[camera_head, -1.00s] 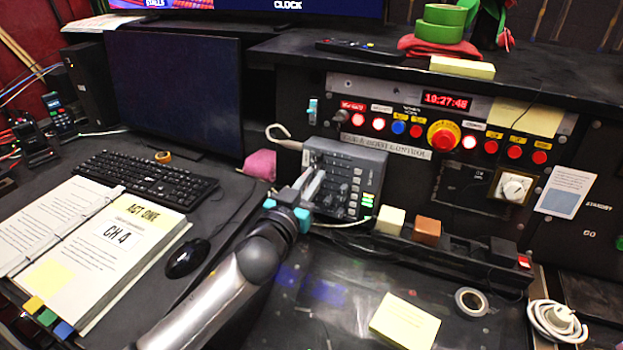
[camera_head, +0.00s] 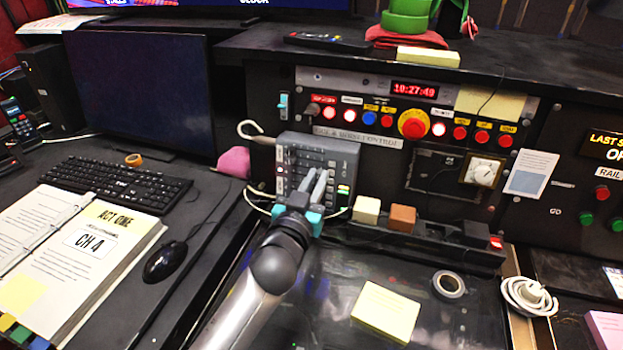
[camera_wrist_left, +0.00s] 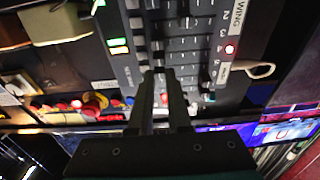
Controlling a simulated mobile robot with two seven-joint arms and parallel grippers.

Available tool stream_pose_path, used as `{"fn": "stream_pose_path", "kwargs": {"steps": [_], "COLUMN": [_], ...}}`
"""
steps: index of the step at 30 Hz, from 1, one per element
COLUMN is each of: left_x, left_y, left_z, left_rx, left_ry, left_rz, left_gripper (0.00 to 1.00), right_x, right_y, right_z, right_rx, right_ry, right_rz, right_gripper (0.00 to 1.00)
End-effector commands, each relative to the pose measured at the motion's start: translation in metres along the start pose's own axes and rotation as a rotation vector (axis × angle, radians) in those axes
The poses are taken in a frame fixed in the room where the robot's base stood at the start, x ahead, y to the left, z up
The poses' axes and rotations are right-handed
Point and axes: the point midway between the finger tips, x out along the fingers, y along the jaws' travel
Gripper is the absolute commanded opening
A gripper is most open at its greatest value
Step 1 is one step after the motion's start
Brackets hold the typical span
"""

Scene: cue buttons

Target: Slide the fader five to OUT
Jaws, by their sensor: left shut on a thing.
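The grey fader panel (camera_head: 342,154) stands on the desk against the console, with rows of dark controls and lit green keys on its right side. In the left wrist view the panel (camera_wrist_left: 190,58) fills the upper middle, with a "WING" label and a red light. My left gripper (camera_head: 317,172) reaches onto the panel's face, right of its middle. Its fingers are close together and shut on a small fader cap, which they hide. In the left wrist view the fingertips (camera_wrist_left: 160,72) meet the panel at a fader column. Fader numbers and the OUT mark are too small to read. My right gripper is not in view.
A cream block (camera_head: 367,209) and an orange block (camera_head: 402,218) sit right of the panel. A red emergency button (camera_head: 413,124) and lit buttons are above right. A yellow pad (camera_head: 386,312) lies on the front desk.

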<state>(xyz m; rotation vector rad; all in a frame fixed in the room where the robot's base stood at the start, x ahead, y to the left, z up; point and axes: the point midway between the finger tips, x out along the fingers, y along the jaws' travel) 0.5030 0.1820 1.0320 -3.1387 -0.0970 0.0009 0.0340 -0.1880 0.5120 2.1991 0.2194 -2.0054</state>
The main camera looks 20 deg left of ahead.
Motion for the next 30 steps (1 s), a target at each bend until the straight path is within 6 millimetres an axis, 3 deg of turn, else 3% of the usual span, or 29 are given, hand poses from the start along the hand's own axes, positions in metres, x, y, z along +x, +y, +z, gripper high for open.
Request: {"fn": "stream_pose_path", "kwargs": {"steps": [3, 4, 12, 22, 30], "left_x": [0.000, -0.001, 0.000, -0.004, -0.037], "left_y": [0.004, 0.004, 0.003, 0.002, 0.002], "left_z": [0.000, 0.000, 0.000, 0.001, 0.002], "left_rx": [-0.004, -0.004, -0.004, -0.003, -0.004], "left_ry": [0.001, 0.001, 0.001, 0.000, -0.003], "left_rz": [0.008, 0.009, 0.007, 0.005, 0.005], "left_gripper": [0.00, 0.20, 0.47, 0.47, 0.47], "right_x": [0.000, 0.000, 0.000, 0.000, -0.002], "right_y": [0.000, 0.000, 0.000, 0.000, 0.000], "right_z": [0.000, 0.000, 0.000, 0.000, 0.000], "right_rx": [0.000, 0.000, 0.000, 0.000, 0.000], "right_ry": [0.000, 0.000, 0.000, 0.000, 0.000], "right_rz": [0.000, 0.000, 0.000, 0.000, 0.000], "right_gripper": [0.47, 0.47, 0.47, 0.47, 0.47]}}
